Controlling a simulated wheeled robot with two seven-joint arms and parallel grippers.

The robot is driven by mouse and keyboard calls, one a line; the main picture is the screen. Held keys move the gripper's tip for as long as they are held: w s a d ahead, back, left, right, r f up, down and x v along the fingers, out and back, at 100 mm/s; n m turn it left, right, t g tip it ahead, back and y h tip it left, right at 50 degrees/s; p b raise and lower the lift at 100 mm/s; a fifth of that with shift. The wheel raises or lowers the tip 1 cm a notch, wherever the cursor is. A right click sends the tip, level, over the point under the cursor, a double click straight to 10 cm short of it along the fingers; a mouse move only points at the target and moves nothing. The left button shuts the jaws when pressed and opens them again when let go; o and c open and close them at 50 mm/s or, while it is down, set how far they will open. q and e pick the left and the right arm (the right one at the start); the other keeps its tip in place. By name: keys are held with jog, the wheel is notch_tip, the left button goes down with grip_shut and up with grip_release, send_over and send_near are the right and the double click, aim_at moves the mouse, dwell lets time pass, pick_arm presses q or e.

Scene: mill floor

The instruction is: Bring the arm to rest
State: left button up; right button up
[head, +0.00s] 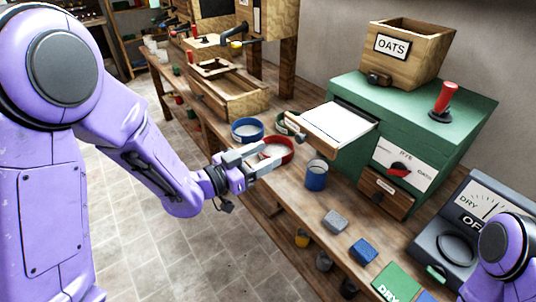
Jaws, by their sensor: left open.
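My left arm (145,152) is purple and reaches in from the left, out over the front edge of the wooden bench. My left gripper (262,160) is open, with its two grey fingers pointing right. Its fingers are in front of a red-rimmed bowl (287,147), partly covering it; I cannot tell whether they touch. Nothing shows held between the fingers. A purple part of my right arm (503,245) shows at the lower right corner; its gripper is not in view.
A blue-rimmed bowl (247,130), a blue cup (316,176), and grey (335,220) and blue (363,251) blocks sit on the bench (290,205). A green machine (420,125) with an open drawer (330,131) and an OATS box (407,52) stands behind. The tiled floor (165,250) is clear.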

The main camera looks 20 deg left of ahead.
pick_arm(q)
jog(key=s+a+f+n+g+y, duration=0.2)
jog(key=a+f+n+y, duration=0.3)
jog(key=f, duration=0.4)
jog(key=s+a+f+n+g+y, duration=0.1)
jog(key=s+a+f+n+y, duration=0.1)
jog(key=a+f+n+y, duration=0.5)
jog(key=s+f+g, duration=0.4)
jog(key=s+f, duration=0.6)
jog(key=s, duration=0.2)
jog(key=s+f+n+g+y, duration=0.1)
jog(key=s+f+g, duration=0.3)
jog(key=s+f, duration=0.6)
jog(key=s, duration=0.2)
jog(key=shift+s+n+g, duration=0.3)
jog(key=shift+s+g, duration=0.05)
jog(key=shift+g, duration=0.05)
